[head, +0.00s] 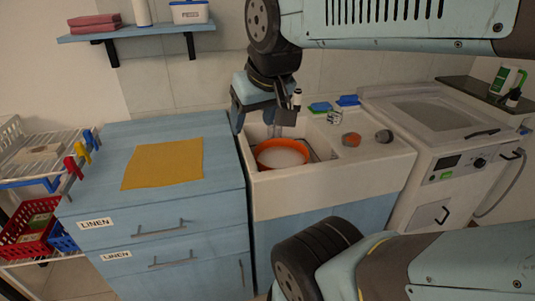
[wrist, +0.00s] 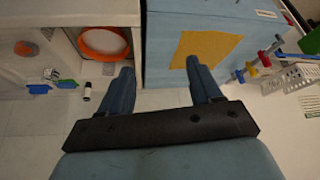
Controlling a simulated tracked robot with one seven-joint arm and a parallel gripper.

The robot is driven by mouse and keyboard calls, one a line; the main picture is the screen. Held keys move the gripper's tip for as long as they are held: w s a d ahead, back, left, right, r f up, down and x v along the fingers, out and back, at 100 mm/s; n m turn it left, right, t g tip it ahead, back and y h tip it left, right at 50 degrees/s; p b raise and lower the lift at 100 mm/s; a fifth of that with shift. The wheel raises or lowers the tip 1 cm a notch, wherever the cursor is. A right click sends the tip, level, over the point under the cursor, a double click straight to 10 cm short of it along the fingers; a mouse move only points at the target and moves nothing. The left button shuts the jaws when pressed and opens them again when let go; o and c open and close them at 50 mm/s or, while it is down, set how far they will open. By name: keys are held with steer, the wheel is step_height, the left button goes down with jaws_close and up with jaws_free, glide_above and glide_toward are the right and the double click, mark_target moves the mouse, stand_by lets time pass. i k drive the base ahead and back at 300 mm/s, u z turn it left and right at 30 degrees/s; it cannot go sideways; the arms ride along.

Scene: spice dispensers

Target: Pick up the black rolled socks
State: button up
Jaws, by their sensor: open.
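I cannot pick out the black rolled socks with certainty. My gripper (head: 258,112) is above the back left of the sink, close to the edge of the linen cabinet. In the wrist view my gripper (wrist: 159,68) is open, with its two blue fingers apart and nothing between them.
An orange basin (head: 282,154) stands in the sink near my gripper. A patterned item (head: 334,118) and blue-green sponges (head: 320,107) lie at the back. A yellow cloth (head: 163,164) lies on the blue cabinet (head: 222,150). A washing machine (head: 440,171) stands at right.

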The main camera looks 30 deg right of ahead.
mark_target(383, 136)
steer(key=u, duration=1.4)
steer(key=i, duration=0.1)
steer(key=z, duration=3.05)
steer(key=k, duration=0.8)
steer(key=z, duration=0.25)
steer(key=i, duration=0.8)
steer(key=u, duration=0.15)
